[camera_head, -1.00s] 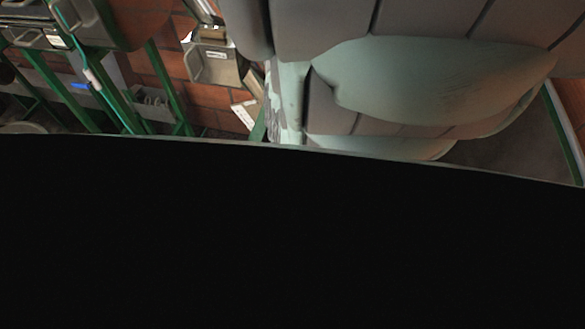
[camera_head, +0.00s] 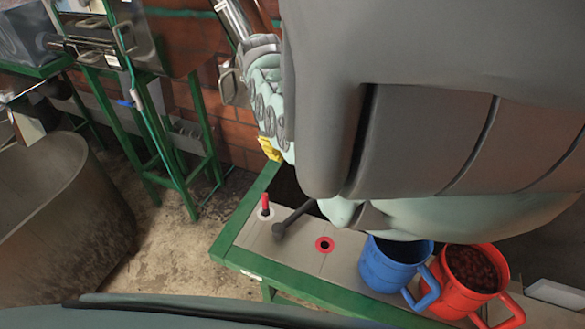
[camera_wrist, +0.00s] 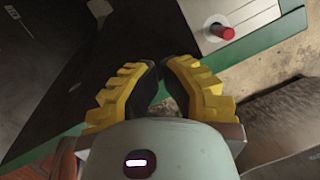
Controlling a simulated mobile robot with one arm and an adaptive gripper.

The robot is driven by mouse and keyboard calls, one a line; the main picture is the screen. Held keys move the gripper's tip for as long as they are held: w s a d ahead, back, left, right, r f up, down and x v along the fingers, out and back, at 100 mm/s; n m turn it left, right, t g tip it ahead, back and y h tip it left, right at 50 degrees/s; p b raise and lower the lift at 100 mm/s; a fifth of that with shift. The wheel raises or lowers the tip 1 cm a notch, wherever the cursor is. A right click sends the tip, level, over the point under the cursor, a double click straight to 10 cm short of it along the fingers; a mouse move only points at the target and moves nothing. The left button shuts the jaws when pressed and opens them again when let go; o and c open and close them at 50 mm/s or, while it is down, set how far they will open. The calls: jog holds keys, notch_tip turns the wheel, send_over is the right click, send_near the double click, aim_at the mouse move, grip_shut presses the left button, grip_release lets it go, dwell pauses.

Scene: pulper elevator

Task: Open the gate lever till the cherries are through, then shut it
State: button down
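A dark rod with a round knob (camera_head: 280,231) sticks out over the grey bench top; I cannot tell if it is the gate lever. A red peg (camera_head: 265,204) stands in a white disc at the bench's corner, and it also shows in the wrist view (camera_wrist: 223,32). Dark red cherries (camera_head: 472,267) lie in a red jug (camera_head: 458,300). My gripper, with yellow fingers (camera_wrist: 159,72), has its tips drawn together with nothing seen between them. In the head view only a little yellow of my gripper (camera_head: 270,149) shows, above the bench's far left edge. My arm hides much behind it.
A blue jug (camera_head: 389,275) stands left of the red jug. A red ring (camera_head: 324,244) is set in the bench top. The bench has a green frame (camera_head: 228,238). A big metal tub (camera_head: 70,215) stands at left; bare floor (camera_head: 180,245) lies between.

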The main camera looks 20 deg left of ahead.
aim_at(300, 212)
jog(key=s+d+f+p, duration=0.2)
jog(key=d+f+p, duration=0.2)
jog(key=f, duration=0.5)
jog(key=shift+s+d+p, duration=0.3)
jog(key=shift+d+p, duration=0.1)
jog(key=shift+d, duration=0.55)
jog(key=shift+d, duration=0.1)
jog(key=shift+s+d+m, duration=0.1)
jog(key=shift+d+m, duration=0.2)
jog(key=shift+m, duration=0.1)
